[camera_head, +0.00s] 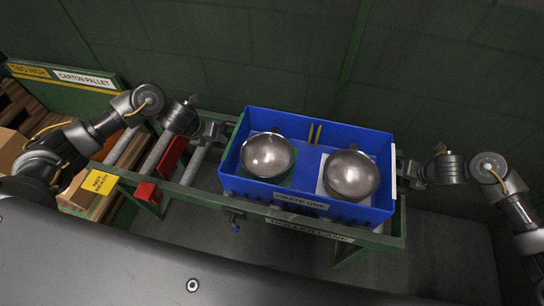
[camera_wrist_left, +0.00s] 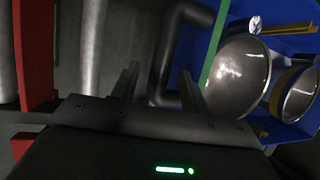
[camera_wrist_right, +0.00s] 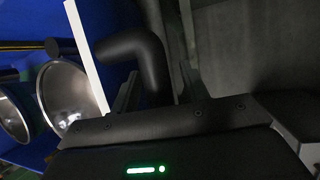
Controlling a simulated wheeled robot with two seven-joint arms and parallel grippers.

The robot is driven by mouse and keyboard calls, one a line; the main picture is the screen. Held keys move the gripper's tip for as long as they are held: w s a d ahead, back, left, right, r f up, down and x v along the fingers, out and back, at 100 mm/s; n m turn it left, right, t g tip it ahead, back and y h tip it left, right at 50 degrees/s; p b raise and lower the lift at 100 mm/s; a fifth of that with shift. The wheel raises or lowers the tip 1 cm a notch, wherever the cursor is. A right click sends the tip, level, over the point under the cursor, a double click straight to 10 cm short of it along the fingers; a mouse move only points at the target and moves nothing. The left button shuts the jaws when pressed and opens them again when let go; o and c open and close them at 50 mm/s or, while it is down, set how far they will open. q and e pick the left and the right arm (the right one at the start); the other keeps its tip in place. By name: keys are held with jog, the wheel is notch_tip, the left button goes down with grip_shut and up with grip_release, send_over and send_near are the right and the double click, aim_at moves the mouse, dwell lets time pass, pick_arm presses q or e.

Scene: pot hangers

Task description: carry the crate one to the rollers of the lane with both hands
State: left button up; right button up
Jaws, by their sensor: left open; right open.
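The blue crate one (camera_head: 300,200), labelled on its front, sits level over the right part of the green-framed roller lane (camera_head: 385,240). I cannot see its underside meeting the rollers (camera_head: 193,165). It holds two shiny metal bowls, one left (camera_head: 268,155) and one right (camera_head: 351,175). My left gripper (camera_head: 224,132) is open at the crate's left end; in the left wrist view a dark bent handle (camera_wrist_left: 172,60) shows between its fingers. My right gripper (camera_head: 402,170) is open at the right end; in the right wrist view another dark bent handle (camera_wrist_right: 140,55) shows between its fingers.
Bare rollers and a red stop (camera_head: 172,158) lie left of the crate. Cartons and a pallet (camera_head: 85,198) stand at the far left. A green wall (camera_head: 280,60) is behind.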

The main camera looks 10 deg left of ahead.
pick_arm(q)
jog(key=v, duration=0.8)
pick_arm(e)
jog(key=v, duration=1.2)
